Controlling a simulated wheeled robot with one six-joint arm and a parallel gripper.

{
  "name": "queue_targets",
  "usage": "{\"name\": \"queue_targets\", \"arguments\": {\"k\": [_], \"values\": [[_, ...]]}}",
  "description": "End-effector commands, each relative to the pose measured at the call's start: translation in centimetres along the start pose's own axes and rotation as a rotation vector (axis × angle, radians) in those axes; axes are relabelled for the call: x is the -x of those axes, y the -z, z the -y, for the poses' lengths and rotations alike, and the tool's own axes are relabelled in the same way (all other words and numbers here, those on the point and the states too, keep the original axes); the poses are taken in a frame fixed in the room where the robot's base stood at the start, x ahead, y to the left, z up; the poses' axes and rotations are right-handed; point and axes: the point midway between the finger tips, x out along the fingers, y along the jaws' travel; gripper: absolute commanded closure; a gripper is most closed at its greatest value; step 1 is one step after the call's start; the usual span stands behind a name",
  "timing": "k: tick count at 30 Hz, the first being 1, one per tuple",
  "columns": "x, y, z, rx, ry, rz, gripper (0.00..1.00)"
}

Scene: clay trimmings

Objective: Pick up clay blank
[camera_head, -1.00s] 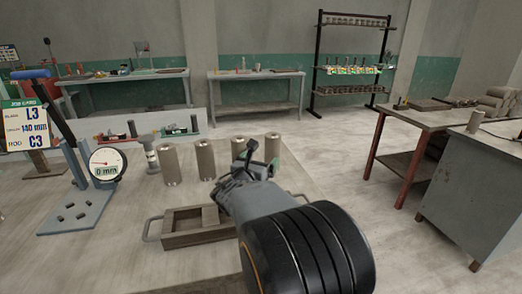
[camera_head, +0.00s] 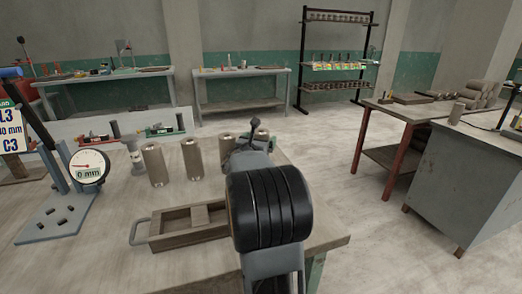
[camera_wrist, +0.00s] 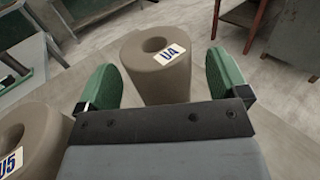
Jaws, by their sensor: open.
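Several brown clay cylinders stand upright in a row on the table, among them a left one (camera_head: 154,165) and one right of it (camera_head: 191,158). In the wrist view a hollow-topped clay blank (camera_wrist: 155,82) with a label that seems to read U4 stands ahead, between the lines of the two green fingers. A second blank (camera_wrist: 28,140), labelled U5, is at the lower left, outside the left finger. My gripper (camera_wrist: 165,78) is open and empty; it also shows in the head view (camera_head: 252,136), where my arm partly hides the right end of the row.
A wooden tray (camera_head: 195,239) with metal handles lies in front of the row. A dial gauge (camera_head: 88,166) on a lever stand and a sign card (camera_head: 10,132) are at left. A grey cabinet (camera_head: 458,185) stands across open floor at right.

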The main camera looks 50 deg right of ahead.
Motion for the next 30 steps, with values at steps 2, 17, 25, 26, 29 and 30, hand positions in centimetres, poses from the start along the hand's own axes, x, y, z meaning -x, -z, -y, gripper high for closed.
{"name": "queue_targets", "arguments": {"k": [2,17,25,26,29,30], "values": [[-0.9,0.0,0.0,0.001,0.000,0.000,0.07],[-1.8,0.0,0.0,0.000,-0.001,0.000,0.19],[-1.8,0.0,0.0,0.000,-0.001,0.000,0.44],[-1.8,0.0,0.0,0.000,-0.001,0.000,0.47],[-1.8,0.0,0.0,0.000,-0.001,0.000,0.57],[-1.8,0.0,0.0,0.000,-0.001,0.000,0.61]]}}
